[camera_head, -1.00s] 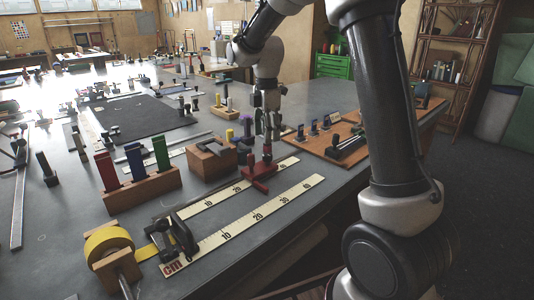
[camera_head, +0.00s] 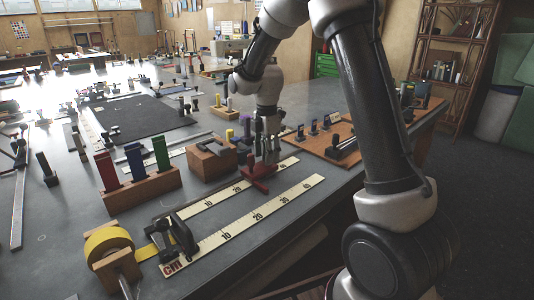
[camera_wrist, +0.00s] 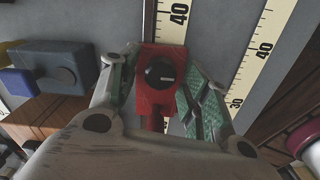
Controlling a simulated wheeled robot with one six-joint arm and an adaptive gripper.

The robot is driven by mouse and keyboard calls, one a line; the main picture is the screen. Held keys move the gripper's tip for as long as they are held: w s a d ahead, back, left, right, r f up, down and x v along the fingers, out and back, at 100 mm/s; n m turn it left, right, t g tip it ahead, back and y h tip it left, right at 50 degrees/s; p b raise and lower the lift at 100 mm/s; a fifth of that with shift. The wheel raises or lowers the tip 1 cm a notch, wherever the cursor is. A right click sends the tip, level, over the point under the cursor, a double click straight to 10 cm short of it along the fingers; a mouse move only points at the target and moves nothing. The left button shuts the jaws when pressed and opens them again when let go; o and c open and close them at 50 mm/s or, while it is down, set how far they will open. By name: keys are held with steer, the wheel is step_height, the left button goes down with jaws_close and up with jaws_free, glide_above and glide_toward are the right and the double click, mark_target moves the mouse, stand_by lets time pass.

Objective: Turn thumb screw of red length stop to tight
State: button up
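The red length stop (camera_head: 260,178) sits on a cm ruler strip (camera_head: 216,200) on the grey bench in the head view. In the wrist view the red length stop (camera_wrist: 146,100) shows from above, with a dark round slotted thumb screw (camera_wrist: 160,72) on it. My gripper (camera_wrist: 165,85) is open, with its green-padded fingers on either side of the stop. The left finger is close beside the red body; the right one stands a little off. I cannot tell whether either touches. In the head view my gripper (camera_head: 270,158) is right above the stop, partly hiding it.
A wooden block (camera_head: 212,162) with a grey piece stands just left of the stop. A wooden rack (camera_head: 142,188) holds red, blue and green pieces. A brown board (camera_head: 325,148) with tools lies to the right. A yellow tape roll (camera_head: 108,245) is at the front left.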

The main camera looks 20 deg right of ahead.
steer(key=c, duration=0.8)
steer(key=shift+o, duration=0.2)
